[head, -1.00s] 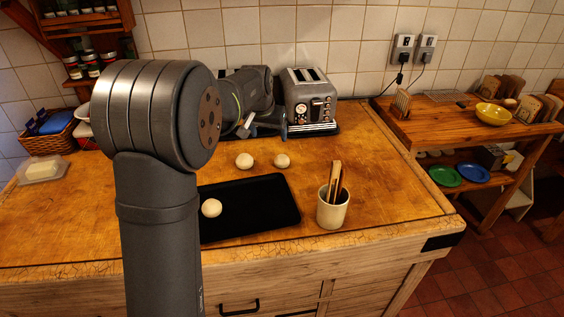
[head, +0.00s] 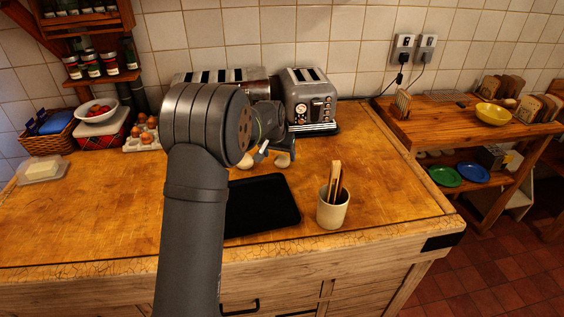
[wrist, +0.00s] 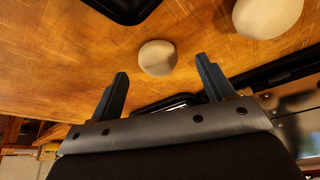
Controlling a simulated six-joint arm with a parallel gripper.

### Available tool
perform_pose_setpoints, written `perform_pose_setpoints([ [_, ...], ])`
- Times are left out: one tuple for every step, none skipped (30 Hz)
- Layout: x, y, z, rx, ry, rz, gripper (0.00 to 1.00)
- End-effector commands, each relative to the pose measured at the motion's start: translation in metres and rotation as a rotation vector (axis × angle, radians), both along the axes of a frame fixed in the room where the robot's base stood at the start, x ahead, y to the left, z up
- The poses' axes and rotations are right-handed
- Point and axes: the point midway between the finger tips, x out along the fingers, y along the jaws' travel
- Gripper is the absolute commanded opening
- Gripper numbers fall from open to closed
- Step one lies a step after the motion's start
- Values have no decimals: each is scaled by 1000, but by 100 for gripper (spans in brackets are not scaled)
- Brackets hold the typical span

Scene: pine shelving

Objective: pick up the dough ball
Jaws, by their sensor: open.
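Two pale round dough balls sit on the wooden worktop behind the black tray (head: 265,205). In the wrist view my gripper (wrist: 161,68) is open and empty. One dough ball (wrist: 157,55) shows between and beyond its fingertips, and another dough ball (wrist: 267,14) is at the upper right. I cannot tell whether the fingers touch a ball. The tray's left part is hidden behind my arm.
A cream pot with wooden utensils (head: 333,210) stands right of the tray. A silver toaster (head: 309,101) stands close behind my gripper. Eggs (head: 143,133) and a fruit bowl (head: 96,112) are at the back left. The worktop's right side is clear.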

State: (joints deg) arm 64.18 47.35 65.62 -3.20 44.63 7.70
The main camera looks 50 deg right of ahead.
Motion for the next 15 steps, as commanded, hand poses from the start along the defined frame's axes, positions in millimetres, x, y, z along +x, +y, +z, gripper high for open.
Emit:
perform_pose_setpoints([
  [0,-3,-7,2,0,-1,74],
  [0,-5,-11,3,1,-1,74],
  [-1,-7,-16,3,2,-1,74],
  [-1,-9,-20,3,1,-1,74],
  [0,-11,-25,3,1,-1,74],
  [1,-13,-30,2,1,0,74],
  [2,-15,-33,1,0,0,74],
  [2,-16,-36,0,0,0,74],
  [3,-17,-38,0,0,0,74],
  [3,-17,-40,0,0,0,74],
  [3,-17,-40,-1,0,0,74],
  [3,-17,-40,-1,0,0,74],
  [3,-17,-40,-1,0,0,74],
  [3,-17,-40,-1,0,0,74],
  [3,-17,-40,-1,0,0,74],
])
